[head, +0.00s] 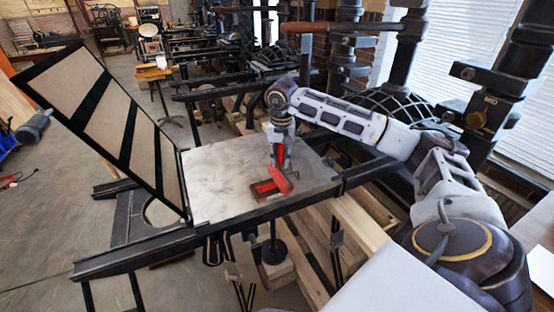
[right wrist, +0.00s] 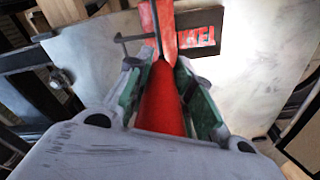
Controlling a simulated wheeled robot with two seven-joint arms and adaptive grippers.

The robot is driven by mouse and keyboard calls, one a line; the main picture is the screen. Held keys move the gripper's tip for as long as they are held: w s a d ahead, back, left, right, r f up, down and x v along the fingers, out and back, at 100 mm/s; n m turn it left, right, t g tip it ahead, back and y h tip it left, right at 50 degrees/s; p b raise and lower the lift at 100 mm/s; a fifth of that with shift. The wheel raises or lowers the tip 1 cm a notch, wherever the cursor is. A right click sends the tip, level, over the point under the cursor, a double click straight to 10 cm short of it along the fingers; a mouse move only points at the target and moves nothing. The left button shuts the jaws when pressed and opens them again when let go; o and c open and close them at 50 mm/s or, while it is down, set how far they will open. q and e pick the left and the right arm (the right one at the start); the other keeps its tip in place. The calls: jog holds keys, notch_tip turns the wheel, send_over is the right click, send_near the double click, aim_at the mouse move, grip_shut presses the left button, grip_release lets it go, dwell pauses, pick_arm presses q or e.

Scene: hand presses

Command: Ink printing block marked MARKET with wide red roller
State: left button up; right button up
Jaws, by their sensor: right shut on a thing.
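My right gripper (head: 280,153) is over the pale stone bed of the press, fingers pointing down. It is shut on the red handle of the roller (head: 280,181), which also shows in the right wrist view (right wrist: 161,98). The roller's red head hangs at the right end of the printing block (head: 262,188); I cannot tell whether they touch. In the right wrist view the block (right wrist: 208,40) has a dark body and a red face with raised letters, partly hidden by the roller. My left gripper is not in view.
The stone bed (head: 215,165) is otherwise bare. A hinged frame with black bars (head: 105,110) stands tilted open at its left. Dark rails (head: 165,247) run along the bed's front. Press columns and a wooden-handled bar (head: 340,27) stand behind my right arm.

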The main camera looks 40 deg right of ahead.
jog(key=shift+s+d, duration=0.15)
jog(key=shift+d, duration=0.5)
jog(key=shift+a, duration=0.1)
jog(key=shift+w+a+p, duration=0.2)
jog(key=shift+w+a, duration=0.05)
jog(key=shift+a, duration=0.55)
jog(key=shift+w+a+p, duration=0.15)
jog(key=shift+w+a, duration=0.05)
jog(key=shift+a, duration=0.7)
jog(key=shift+w+a, duration=0.2)
jog(key=shift+a, duration=0.6)
jog(key=shift+w+a, duration=0.2)
jog(key=shift+a, duration=0.55)
jog(key=shift+w+a+f+p, duration=0.1)
jog(key=shift+w+a+p, duration=0.1)
jog(key=shift+a, duration=0.65)
jog(key=shift+w+a+p, duration=0.15)
jog(key=shift+a, duration=0.65)
